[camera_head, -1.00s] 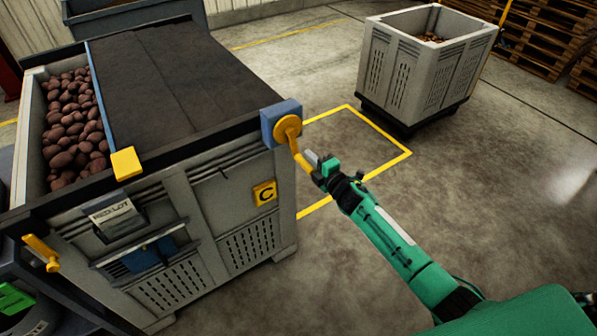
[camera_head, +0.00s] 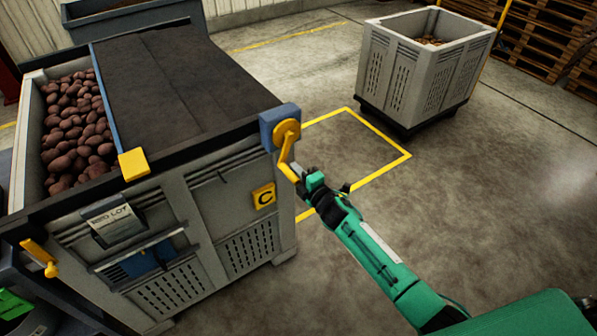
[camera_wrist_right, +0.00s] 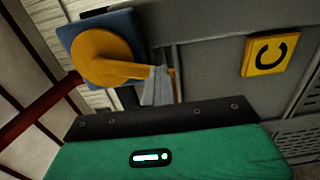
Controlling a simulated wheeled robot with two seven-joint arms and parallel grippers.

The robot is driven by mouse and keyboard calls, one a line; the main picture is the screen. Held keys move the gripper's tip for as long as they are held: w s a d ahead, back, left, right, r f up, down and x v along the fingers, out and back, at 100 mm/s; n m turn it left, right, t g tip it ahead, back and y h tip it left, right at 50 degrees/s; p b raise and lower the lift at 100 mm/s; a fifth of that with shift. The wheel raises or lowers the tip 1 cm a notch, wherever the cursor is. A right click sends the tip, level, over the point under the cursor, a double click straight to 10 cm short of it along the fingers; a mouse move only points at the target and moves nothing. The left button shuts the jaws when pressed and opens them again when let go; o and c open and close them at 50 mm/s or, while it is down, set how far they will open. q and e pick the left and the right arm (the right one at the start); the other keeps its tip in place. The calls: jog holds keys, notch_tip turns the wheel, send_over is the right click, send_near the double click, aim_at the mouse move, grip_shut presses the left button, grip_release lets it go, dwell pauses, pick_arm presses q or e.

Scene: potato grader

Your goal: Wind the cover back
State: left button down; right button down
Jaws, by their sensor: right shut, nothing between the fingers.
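The dark cover (camera_head: 185,80) lies over most of the grey crate (camera_head: 215,215), with a blue bar (camera_head: 104,105) along its left edge. A yellow block (camera_head: 133,164) sits at the bar's near end. The yellow crank (camera_head: 287,135) is on a blue mount at the crate's near right corner, its arm pointing down and slightly right. My right gripper (camera_head: 299,172) is shut, its fingers at the crank's handle end. In the right wrist view the grey fingers (camera_wrist_right: 159,86) overlap the crank's yellow handle (camera_wrist_right: 171,84); contact is unclear. My left gripper is not in view.
Reddish potatoes (camera_head: 75,125) show in the uncovered left strip. Another yellow handle (camera_head: 40,258) is at the crate's near left. A yellow C tag (camera_head: 264,197) is on the front. A second crate (camera_head: 415,75) stands beyond open floor; pallets (camera_head: 545,45) are behind.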

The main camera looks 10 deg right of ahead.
jog(key=shift+s+a+r+p, duration=0.15)
jog(key=shift+s+a+r, duration=0.1)
jog(key=shift+a+r, duration=0.25)
jog(key=shift+s+a+r+p, duration=0.15)
jog(key=shift+s+a+r, duration=0.1)
jog(key=shift+a, duration=0.45)
jog(key=shift+s+a+r+p, duration=0.15)
jog(key=shift+a+r+p, duration=0.4)
jog(key=shift+r, duration=0.1)
jog(key=shift+s+a+r+p, duration=0.15)
jog(key=shift+a+r+p, duration=0.35)
jog(key=shift+r+p, duration=0.1)
jog(key=shift+s+a+r, duration=0.1)
jog(key=shift+a, duration=0.05)
notch_tip(320, 180, up, 7)
jog(key=p, duration=0.6)
jog(key=shift+s+a+r, duration=0.15)
jog(key=shift+s+a, duration=0.05)
jog(key=shift+a, duration=0.25)
jog(key=shift+w, duration=0.1)
